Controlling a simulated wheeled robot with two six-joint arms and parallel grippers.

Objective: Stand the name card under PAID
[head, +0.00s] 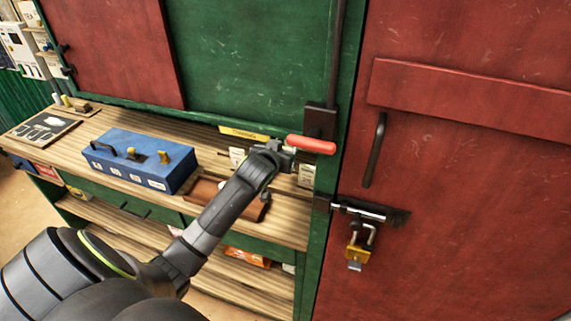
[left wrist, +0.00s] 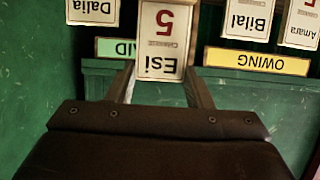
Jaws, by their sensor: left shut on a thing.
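My left gripper (head: 282,153) is shut on a white name card reading Esi with a red 5 (left wrist: 163,40), which shows between its fingers in the left wrist view. In the head view the gripper hides this card. The wrist picture is upside down. The green PAID label (left wrist: 116,48) is partly covered by a finger and the card. A Dalia card (left wrist: 93,10) is by PAID. The yellow OWING label (left wrist: 257,61) has Bilal (left wrist: 248,16) and Amara (left wrist: 300,22) cards by it. My right gripper is not in view.
A red handle (head: 311,144) sits close beside the gripper. A blue box (head: 139,160) and a brown object (head: 256,207) rest on the wooden counter (head: 90,131). A red door with a padlock (head: 357,250) stands at the right.

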